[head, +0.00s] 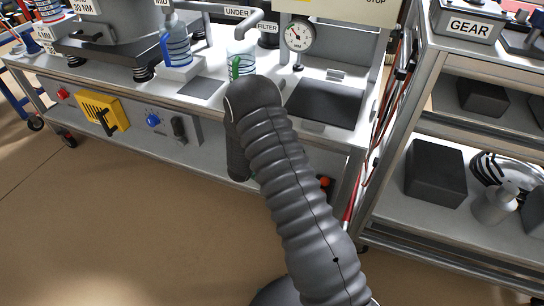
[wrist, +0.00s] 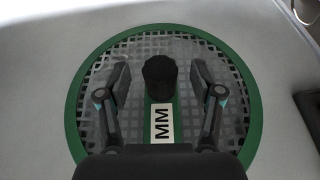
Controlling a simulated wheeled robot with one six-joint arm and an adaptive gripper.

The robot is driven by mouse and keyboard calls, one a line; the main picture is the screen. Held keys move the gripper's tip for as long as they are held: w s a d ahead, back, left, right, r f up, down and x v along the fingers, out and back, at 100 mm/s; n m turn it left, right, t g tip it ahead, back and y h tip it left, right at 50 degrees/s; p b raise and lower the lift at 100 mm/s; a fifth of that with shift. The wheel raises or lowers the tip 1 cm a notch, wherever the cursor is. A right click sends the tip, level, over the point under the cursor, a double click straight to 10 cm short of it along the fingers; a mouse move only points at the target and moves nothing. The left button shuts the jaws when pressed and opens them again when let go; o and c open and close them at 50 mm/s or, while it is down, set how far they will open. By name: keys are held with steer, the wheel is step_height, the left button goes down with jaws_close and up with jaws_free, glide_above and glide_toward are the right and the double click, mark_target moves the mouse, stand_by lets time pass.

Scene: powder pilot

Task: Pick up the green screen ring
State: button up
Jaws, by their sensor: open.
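The green screen ring (wrist: 75,105) fills the middle of the wrist view. It has a green rim, a dark grid mesh, a green crossbar with a white "MM" label, and a dark upright knob (wrist: 160,78) at its centre. It lies on a pale grey surface. My gripper (wrist: 159,72) is open, with one finger left of the knob and one right of it. I see a gap on both sides, and I cannot tell the height of the fingertips over the mesh. In the head view my arm covers the gripper, and I cannot make out the ring.
A bench (head: 300,128) holds a blue-banded bottle (head: 176,45), a clear container (head: 241,60), a gauge (head: 299,35) and a dark mat (head: 325,102). A shelf rack stands on the right with a dark box (head: 436,172) and a pale bottle (head: 495,203). The floor (head: 120,215) at left is clear.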

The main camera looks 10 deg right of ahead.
steer(key=shift+w, duration=0.1)
jaws_close()
stand_by(0.4)
steer(key=shift+r, duration=0.45)
step_height(320, 180, up, 3)
steer(key=shift+a+f, duration=0.1)
steer(key=shift+f, duration=0.05)
steer(key=s+a+b, duration=0.1)
steer(key=s+a, duration=1)
steer(key=s, duration=0.2)
steer(key=shift+s+a, duration=0.2)
steer(key=shift+a, duration=0.15)
steer(key=shift+f, duration=0.1)
